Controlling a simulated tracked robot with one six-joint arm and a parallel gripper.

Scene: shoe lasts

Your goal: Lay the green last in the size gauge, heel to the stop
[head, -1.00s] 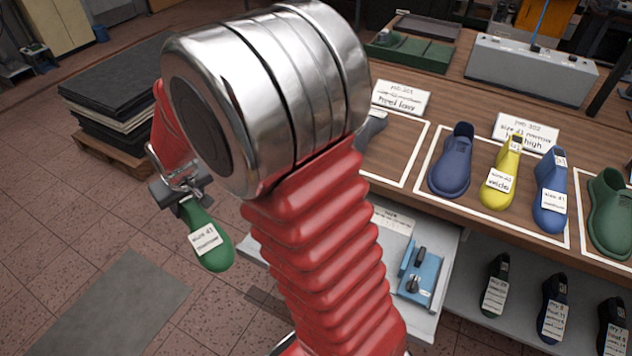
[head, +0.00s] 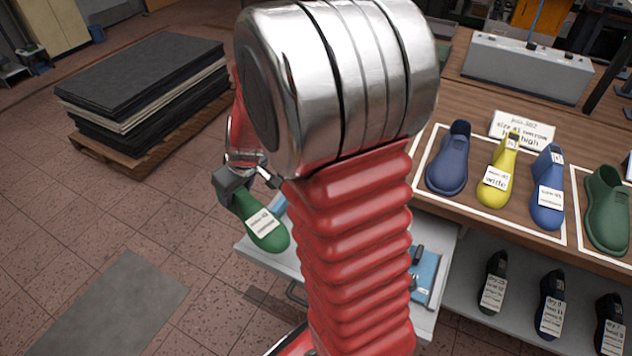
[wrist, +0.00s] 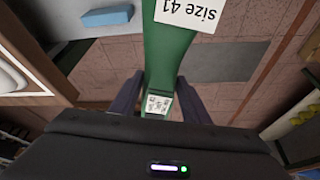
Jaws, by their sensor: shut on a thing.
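The green last (head: 272,238) hangs toe down from my gripper (head: 238,187), left of my red arm in the head view. It has a white label; in the wrist view the green last (wrist: 168,62) shows "size 41". My gripper's fingers (wrist: 160,100) are shut on its narrow, tagged end. A blue fixture (head: 425,272) with black parts lies on the pale pulled-out shelf, partly hidden by my arm. I cannot tell for sure whether it is the size gauge. A blue piece (head: 280,204) shows behind the last; a blue block (wrist: 107,17) is in the wrist view.
The pale shelf (head: 262,262) juts out below the wooden bench. On the bench stand a dark blue last (head: 449,160), a yellow last (head: 496,180), a blue last (head: 549,195) and another green last (head: 606,212). Dark sheets (head: 140,75) lie stacked on a pallet.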

